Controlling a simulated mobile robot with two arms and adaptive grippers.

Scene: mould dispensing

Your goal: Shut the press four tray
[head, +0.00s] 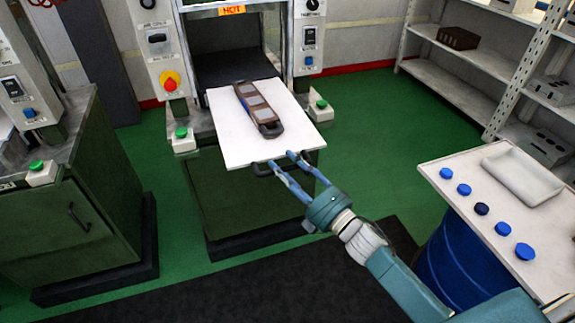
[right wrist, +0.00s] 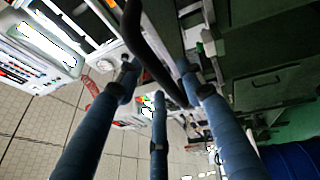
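The press tray (head: 228,120) is a white plate pulled out from the press opening, with its dark handle (head: 262,170) on the front edge. A brown mould (head: 258,107) with several pale cavities lies on it. My right gripper (head: 282,160) has its blue fingers spread at the handle under the tray's front edge. In the right wrist view the dark handle bar (right wrist: 150,50) runs between the spread fingers (right wrist: 158,85); whether they touch it is unclear. My left gripper is not in view.
The press chamber (head: 235,65) behind the tray looks empty. Green buttons (head: 181,132) flank the tray. Another green machine (head: 75,210) stands at left. At right, a table (head: 450,207) on a blue drum (head: 462,270) carries a pale tray (head: 522,177) and several blue caps. Shelves (head: 455,85) stand behind.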

